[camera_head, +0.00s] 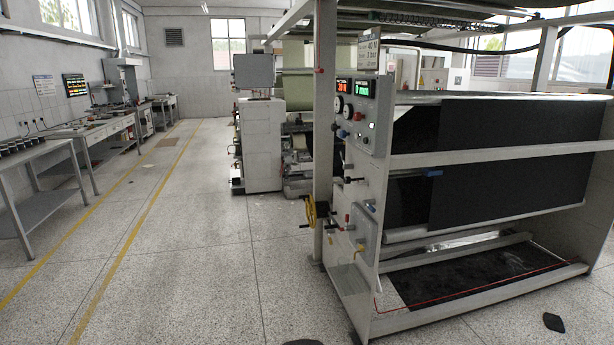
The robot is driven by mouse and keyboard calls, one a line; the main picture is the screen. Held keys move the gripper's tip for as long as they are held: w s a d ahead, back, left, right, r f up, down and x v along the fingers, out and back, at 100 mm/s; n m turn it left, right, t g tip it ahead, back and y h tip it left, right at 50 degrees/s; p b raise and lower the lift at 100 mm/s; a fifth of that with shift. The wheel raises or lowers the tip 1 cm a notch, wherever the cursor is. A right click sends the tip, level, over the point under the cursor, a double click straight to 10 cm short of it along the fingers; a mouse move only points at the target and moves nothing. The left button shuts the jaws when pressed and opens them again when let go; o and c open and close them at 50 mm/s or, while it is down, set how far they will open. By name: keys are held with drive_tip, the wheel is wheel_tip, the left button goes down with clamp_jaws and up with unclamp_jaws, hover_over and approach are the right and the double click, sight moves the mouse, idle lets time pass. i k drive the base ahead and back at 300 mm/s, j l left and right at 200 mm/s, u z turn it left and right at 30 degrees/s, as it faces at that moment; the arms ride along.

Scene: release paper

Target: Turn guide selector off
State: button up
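A grey control panel (357,135) stands on the near end of the large machine at the right. It carries two round gauges, a red and a green digital display (352,87), and several small knobs and lamps. A smaller grey box (363,230) sits lower on the same end plate, near a yellow handwheel (310,211). Which control is the guide selector cannot be told at this size, and no setting can be read. My gripper is not in view.
The machine's frame (480,158) holds wide black sheet material (510,125). Benches (90,130) line the left wall. The speckled floor (200,260) with yellow lines is mostly clear left of the machine. A white cabinet (262,145) stands farther back.

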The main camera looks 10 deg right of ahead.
sight(358, 116)
drive_tip(key=i+z, duration=0.1)
drive_tip(key=i, duration=0.5)
drive_tip(key=i+j+z, duration=0.1)
drive_tip(key=i, duration=0.55)
